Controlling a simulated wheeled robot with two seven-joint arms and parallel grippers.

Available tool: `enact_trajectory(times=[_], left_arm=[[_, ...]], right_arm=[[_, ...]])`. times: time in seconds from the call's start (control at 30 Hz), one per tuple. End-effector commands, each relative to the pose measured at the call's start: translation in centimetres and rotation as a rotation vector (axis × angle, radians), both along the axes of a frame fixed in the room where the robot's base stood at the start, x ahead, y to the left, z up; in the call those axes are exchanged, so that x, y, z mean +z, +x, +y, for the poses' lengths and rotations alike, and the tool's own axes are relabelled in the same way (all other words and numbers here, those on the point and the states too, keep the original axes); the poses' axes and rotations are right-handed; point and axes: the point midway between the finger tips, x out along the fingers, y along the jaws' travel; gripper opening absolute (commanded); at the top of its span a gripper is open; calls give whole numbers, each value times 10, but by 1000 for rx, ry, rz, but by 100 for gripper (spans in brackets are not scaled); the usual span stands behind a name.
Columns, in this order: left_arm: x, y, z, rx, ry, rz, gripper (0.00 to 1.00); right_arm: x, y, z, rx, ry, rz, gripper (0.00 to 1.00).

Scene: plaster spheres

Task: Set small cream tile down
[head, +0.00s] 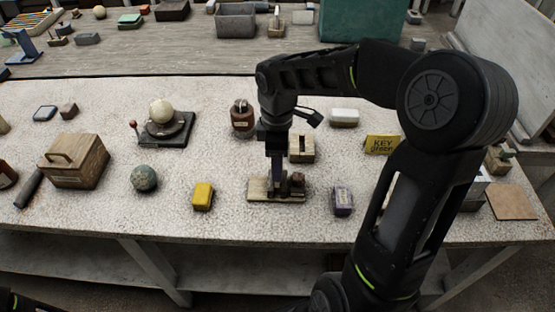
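I cannot make out a small cream tile for certain. My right arm comes in from the right, and its gripper (275,184) points down at a low wooden base (262,196) near the front middle of the table. The fingers are dark and seen nearly edge-on, so their opening and anything between them are hidden. A small brown knob-like piece (297,183) stands on the base just right of the fingers. A pale white block (344,117) lies farther back.
A yellow block (203,197) and a grey-green sphere (144,179) lie left of the base, a purple block (343,201) right. A slotted wooden block (301,148) stands just behind. A tan square tile (512,201) lies at far right. The speckled tabletop (235,225) is bare along the front.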

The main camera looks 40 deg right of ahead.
Motion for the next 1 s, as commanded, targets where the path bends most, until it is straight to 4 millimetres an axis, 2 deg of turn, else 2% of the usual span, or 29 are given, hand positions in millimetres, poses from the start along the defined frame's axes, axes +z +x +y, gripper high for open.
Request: enact_trajectory(times=[1.0], left_arm=[[-15, 0, 0, 0, 0, 0, 36]], right_arm=[[-21, 0, 0, 1, 0, 0, 10]])
